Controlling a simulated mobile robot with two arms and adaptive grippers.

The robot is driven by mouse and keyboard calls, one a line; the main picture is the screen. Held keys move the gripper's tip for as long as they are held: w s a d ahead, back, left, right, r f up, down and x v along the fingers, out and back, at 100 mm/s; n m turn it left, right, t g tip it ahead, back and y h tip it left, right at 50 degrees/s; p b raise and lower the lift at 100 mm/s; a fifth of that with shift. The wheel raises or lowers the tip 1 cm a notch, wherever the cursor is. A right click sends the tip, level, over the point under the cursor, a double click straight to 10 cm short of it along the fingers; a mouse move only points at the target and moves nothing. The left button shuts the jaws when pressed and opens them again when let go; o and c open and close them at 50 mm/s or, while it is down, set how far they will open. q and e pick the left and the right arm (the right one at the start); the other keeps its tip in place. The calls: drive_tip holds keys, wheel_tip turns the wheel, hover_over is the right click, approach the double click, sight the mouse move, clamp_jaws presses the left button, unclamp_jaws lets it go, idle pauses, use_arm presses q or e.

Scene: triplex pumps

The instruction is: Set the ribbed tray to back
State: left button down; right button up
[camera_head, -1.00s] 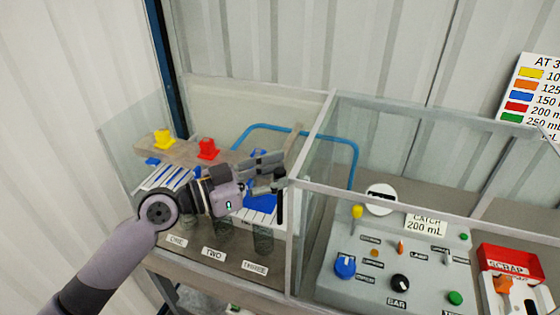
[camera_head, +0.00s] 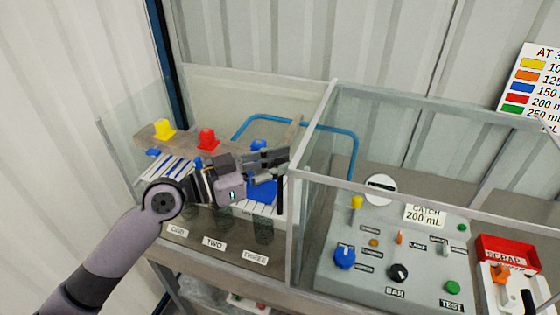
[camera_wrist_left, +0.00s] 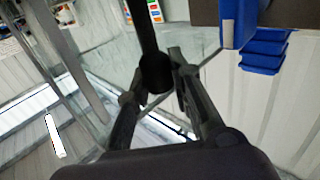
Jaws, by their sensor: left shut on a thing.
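The ribbed tray (camera_head: 166,171) is white with blue stripes and lies inside the clear-walled case in the head view. My left arm and gripper hide its middle; a blue and white part (camera_head: 264,192) shows at their right. My left gripper (camera_head: 277,162) is above the right part, near the case's dividing wall. It is shut on a dark upright rod (camera_head: 279,192). In the left wrist view the rod (camera_wrist_left: 148,35) ends in a dark round knob between the fingers (camera_wrist_left: 157,85). Whether the rod joins the tray cannot be told. My right gripper is not in view.
Yellow (camera_head: 163,129) and red (camera_head: 207,139) pieces stand on a ledge behind the tray. A blue tube (camera_head: 338,128) arches behind the dividing wall (camera_head: 311,128). A grey control panel (camera_head: 380,263) and a red scrap bin (camera_head: 508,253) are to the right.

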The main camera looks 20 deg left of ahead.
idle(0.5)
use_arm(q)
drive_tip(key=shift+w+b, duration=0.55)
drive_tip(key=w+b, duration=0.1)
drive_tip(key=w, duration=0.1)
drive_tip(key=shift+w+d, duration=0.1)
drive_tip(key=shift+w, duration=0.3)
drive_tip(key=shift+s, duration=0.1)
drive_tip(key=c, duration=1.4)
unclamp_jaws()
